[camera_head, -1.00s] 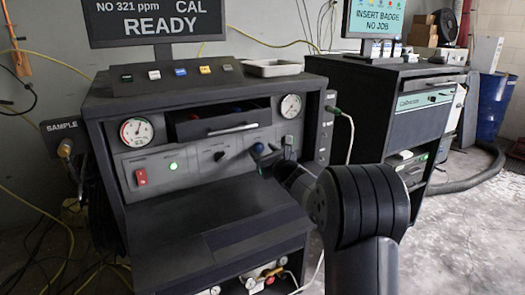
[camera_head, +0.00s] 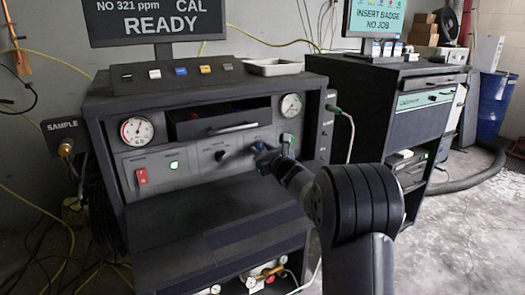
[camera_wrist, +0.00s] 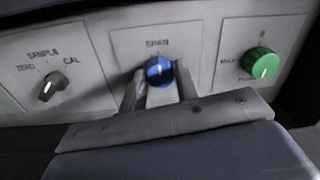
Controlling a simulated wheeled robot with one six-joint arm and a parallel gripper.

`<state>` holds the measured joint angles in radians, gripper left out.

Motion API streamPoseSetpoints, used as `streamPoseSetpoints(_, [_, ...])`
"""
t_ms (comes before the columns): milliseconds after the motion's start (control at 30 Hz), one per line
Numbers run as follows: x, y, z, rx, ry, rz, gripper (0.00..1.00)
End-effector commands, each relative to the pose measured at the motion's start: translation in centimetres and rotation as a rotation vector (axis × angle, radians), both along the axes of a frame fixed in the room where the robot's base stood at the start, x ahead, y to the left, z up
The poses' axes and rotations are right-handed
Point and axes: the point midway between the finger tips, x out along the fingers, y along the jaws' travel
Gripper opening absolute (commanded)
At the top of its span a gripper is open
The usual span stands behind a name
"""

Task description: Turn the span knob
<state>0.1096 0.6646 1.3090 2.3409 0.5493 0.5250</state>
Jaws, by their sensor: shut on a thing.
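The span knob (camera_wrist: 159,71) is a round blue knob with a pale mark, under the word SPAN on the grey front panel in the wrist view. My gripper (camera_wrist: 159,84) is shut on it, with one finger on each side. In the head view my gripper (camera_head: 262,150) reaches the panel right of the black selector knob, and it hides most of the blue knob.
A black selector (camera_wrist: 49,86) marked ZERO, SAMPLE and CAL sits left of the span knob. A green knob (camera_wrist: 261,63) sits right of it. Above, a drawer (camera_head: 222,122) stands partly open between two gauges. A dark shelf (camera_head: 210,208) juts out below.

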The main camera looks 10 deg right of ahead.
Motion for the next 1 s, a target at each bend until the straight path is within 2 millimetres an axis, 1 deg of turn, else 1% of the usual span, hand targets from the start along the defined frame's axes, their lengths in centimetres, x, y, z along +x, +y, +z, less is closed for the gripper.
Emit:
streamPoseSetpoints(267, [-0.01, 0.01, -0.25, -0.025, -0.009, 0.000, 0.07])
streamPoseSetpoints(467, [-0.03, 0.00, -0.56, -0.114, -0.041, 0.000, 0.07])
streamPoseSetpoints(667, [-0.04, 0.00, -0.80, -0.267, -0.091, -0.001, 0.07])
streamPoseSetpoints(1000, [-0.02, 0.01, -0.78, -0.576, -0.190, -0.001, 0.07])
